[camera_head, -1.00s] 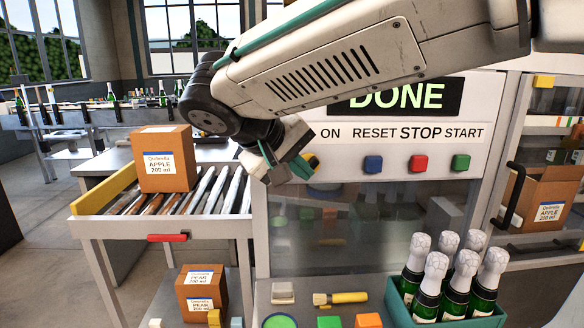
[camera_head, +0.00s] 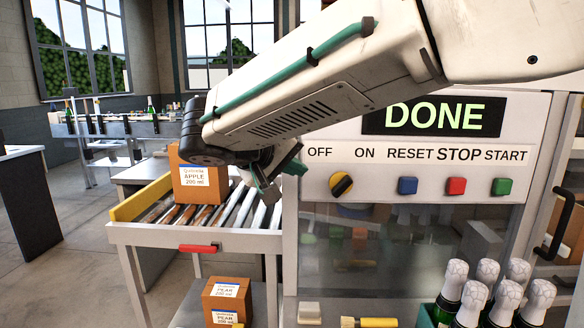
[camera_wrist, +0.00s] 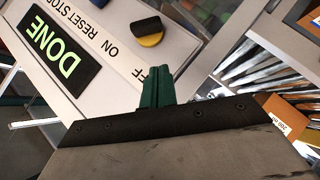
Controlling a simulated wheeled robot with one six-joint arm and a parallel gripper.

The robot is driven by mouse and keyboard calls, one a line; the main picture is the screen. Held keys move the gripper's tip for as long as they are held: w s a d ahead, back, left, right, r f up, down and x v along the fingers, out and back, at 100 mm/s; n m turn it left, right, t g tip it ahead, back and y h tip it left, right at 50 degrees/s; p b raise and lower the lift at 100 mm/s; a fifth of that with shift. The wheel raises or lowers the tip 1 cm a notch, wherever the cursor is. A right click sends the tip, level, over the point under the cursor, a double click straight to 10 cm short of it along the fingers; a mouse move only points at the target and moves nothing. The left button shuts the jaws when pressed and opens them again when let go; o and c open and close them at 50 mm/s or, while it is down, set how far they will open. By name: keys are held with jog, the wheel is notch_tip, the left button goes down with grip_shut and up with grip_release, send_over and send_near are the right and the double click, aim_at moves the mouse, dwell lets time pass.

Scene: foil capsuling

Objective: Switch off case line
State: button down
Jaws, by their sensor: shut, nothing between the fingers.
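The case line's panel (camera_head: 430,182) has a rotary switch (camera_head: 341,185) with a black bar on a yellow disc, below the words OFF and ON. The bar slants up to the right, on the side of ON. The switch also shows in the wrist view (camera_wrist: 148,30), beyond the fingertips. My gripper (camera_head: 279,181) is to the left of the switch, by the panel's left edge, apart from the switch. Its green fingers (camera_wrist: 157,90) are together and empty. The display (camera_head: 434,116) above reads DONE in green.
Blue (camera_head: 407,186), red (camera_head: 456,186) and green (camera_head: 502,187) buttons sit right of the switch. An APPLE box (camera_head: 199,184) stands on the roller conveyor (camera_head: 232,207) at left. Bottles (camera_head: 485,289) stand at lower right. The panel front around the switch is clear.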

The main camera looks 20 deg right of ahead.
aim_at(334, 189)
jog(key=x, duration=0.6)
jog(key=shift+s+d+f, duration=0.3)
jog(key=shift+d+f, duration=0.3)
jog(key=shift+d, duration=0.05)
jog(key=shift+s+d+f, duration=0.25)
jog(key=shift+d+f, duration=0.4)
jog(key=shift+d, duration=0.05)
jog(key=shift+d, duration=0.1)
jog(key=shift+f+h, duration=0.1)
jog(key=shift+h, duration=0.2)
